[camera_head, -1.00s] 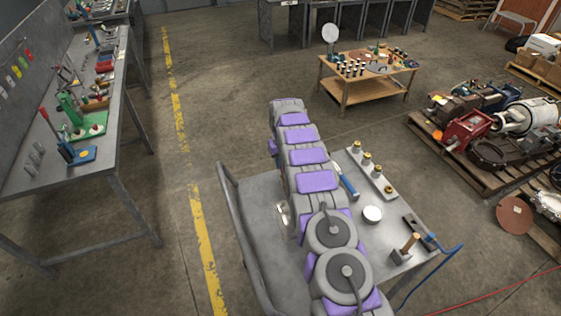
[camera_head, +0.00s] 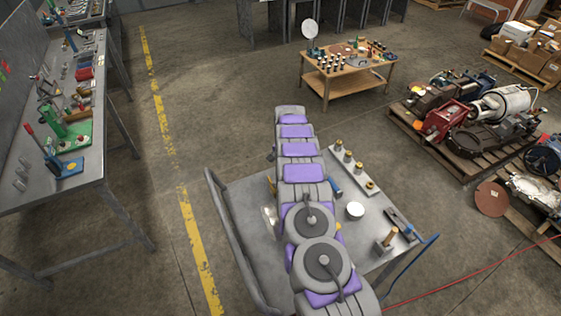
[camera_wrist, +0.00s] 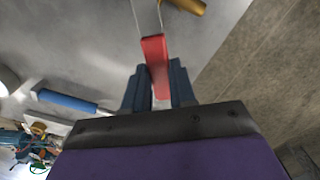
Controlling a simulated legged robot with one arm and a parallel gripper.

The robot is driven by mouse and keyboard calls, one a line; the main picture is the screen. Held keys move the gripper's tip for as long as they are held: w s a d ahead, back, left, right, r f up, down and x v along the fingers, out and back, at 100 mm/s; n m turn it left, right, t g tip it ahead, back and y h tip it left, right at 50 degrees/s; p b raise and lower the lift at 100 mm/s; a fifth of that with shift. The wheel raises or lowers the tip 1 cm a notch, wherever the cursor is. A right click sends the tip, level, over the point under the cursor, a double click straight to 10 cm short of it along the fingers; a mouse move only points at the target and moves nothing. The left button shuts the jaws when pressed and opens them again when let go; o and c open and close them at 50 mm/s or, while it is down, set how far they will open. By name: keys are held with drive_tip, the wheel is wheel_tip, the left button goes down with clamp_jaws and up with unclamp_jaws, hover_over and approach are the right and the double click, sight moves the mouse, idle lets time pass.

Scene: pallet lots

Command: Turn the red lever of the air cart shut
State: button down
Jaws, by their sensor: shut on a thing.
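The red lever (camera_wrist: 154,50) shows in the wrist view, between the two dark blue fingers of my gripper (camera_wrist: 158,70). My gripper is shut on it. A thin metal part runs up from the lever beside a brass-coloured piece (camera_wrist: 188,5) at the top edge. The cart (camera_head: 240,200) shows in the head view as a grey top with a tubular rail on its left. My purple-and-grey arm stretches over the cart and hides the lever and the gripper in that view.
On the cart's right are a white round tin (camera_head: 355,211), a strip of brass fittings (camera_head: 352,170) and a wooden-handled tool (camera_head: 386,241). A blue handle (camera_wrist: 68,101) lies left of my gripper. A workbench (camera_head: 90,195) stands left; a loaded pallet (camera_head: 440,154) stands right.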

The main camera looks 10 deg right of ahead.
drive_tip(key=s+m+p, duration=0.1)
drive_tip(key=s+d+m+p, duration=0.1)
drive_tip(key=m, duration=0.1)
drive_tip(key=s+d+m+p, duration=0.1)
drive_tip(key=m, duration=0.1)
drive_tip(key=shift+r, duration=0.15)
drive_tip(key=shift+s+d+m+p, duration=0.15)
drive_tip(key=shift+s+m+p, duration=0.55)
drive_tip(key=shift+m+p, duration=0.3)
drive_tip(key=c, duration=0.9)
unclamp_jaws()
wheel_tip(320, 180, up, 17)
drive_tip(key=shift+f+p, duration=0.1)
drive_tip(key=shift+p, duration=0.25)
